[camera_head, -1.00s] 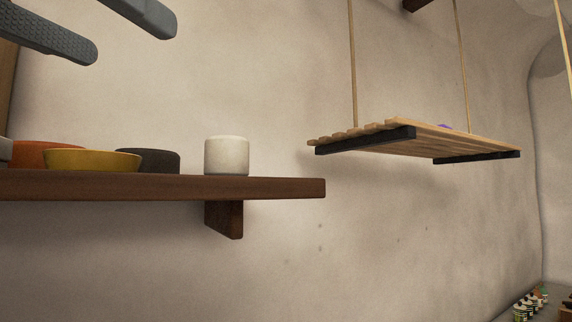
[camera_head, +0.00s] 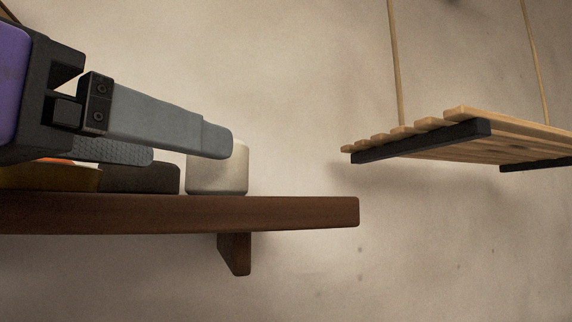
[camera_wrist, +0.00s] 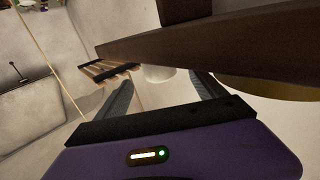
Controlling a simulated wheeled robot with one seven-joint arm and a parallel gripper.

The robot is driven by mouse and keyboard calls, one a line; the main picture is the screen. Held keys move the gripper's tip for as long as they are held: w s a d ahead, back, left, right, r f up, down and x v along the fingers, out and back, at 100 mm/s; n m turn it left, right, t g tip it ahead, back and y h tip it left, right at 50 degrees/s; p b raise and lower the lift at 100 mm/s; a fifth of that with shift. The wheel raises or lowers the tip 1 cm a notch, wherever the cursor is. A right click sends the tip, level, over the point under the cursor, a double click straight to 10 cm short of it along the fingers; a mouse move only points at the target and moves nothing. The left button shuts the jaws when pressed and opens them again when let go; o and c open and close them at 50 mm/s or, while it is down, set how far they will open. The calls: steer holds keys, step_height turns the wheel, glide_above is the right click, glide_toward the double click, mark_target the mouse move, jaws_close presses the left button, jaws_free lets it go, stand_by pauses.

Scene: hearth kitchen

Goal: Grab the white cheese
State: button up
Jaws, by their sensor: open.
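The white cheese (camera_head: 222,172) is a pale, upright cylinder on the dark wooden shelf (camera_head: 290,213), near its right end. My gripper (camera_head: 191,149) reaches in from the left in the head view, its two grey fingers apart and empty. The nearer finger crosses in front of the cheese and hides its upper left part. In the wrist view the cheese (camera_wrist: 158,74) shows between the open fingers (camera_wrist: 163,80), partly cut off by the shelf. Whether a finger touches it I cannot tell.
A dark bowl (camera_head: 153,179) stands on the shelf just left of the cheese, with a yellow bowl (camera_head: 60,179) further left, both partly hidden by my gripper. A slatted hanging rack (camera_head: 430,145) is at the right. The shelf's right end is clear.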

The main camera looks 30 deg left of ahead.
steer(key=w+p, duration=0.1)
steer(key=w, duration=0.5)
steer(key=shift+r+p, duration=0.2)
steer(key=shift+p, duration=0.2)
steer(key=shift+w+f, duration=0.1)
steer(key=shift+w, duration=0.5)
steer(key=shift+c, duration=0.4)
steer(key=c, duration=1.5)
steer(key=shift+b, duration=0.45)
